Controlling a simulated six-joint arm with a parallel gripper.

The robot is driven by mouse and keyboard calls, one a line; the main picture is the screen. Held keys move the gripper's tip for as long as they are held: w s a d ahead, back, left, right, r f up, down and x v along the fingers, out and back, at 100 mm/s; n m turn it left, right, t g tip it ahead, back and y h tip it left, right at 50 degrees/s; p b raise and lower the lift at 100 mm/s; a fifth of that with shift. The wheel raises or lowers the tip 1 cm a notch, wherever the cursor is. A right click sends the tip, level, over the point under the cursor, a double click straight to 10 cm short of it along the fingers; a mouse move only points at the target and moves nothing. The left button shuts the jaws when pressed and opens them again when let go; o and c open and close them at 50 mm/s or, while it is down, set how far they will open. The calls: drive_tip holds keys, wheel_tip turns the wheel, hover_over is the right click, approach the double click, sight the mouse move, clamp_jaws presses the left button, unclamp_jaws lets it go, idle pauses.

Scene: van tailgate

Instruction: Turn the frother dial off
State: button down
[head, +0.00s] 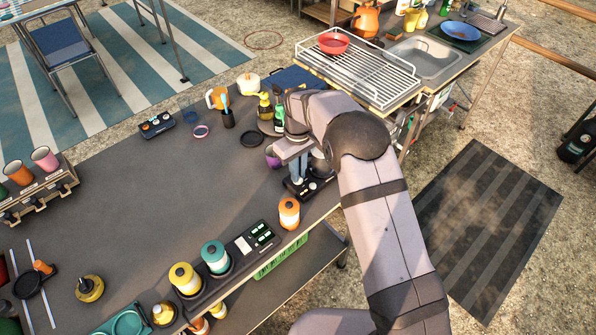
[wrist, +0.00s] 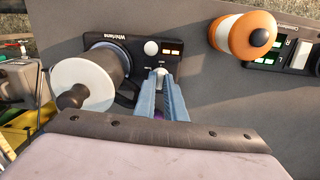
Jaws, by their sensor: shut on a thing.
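The frother (wrist: 127,44) is a black unit with a printed front panel, a round white knob and small lit windows. A dark cylinder with a white round top (wrist: 82,85) stands at its left in the wrist view. The frother base also shows in the head view (head: 316,190), partly covered by my arm. My gripper (wrist: 161,76) is shut on the small pale dial (wrist: 161,71) at the panel's lower edge. The blue-grey fingers hide most of the dial, so its setting cannot be read. In the head view my gripper (head: 297,178) points down at the base.
An orange-and-white canister (head: 289,213) stands close to the frother. A black panel with green lights (head: 257,240) lies beyond it, beside teal and yellow canisters. Bottles (head: 265,107) and a purple item (head: 272,157) are near my wrist. The middle of the grey table (head: 190,190) is clear.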

drive_tip(key=c, duration=1.8)
unclamp_jaws()
wheel_tip(320, 180, up, 7)
drive_tip(key=shift+r+b, duration=0.2)
drive_tip(key=shift+b, duration=0.85)
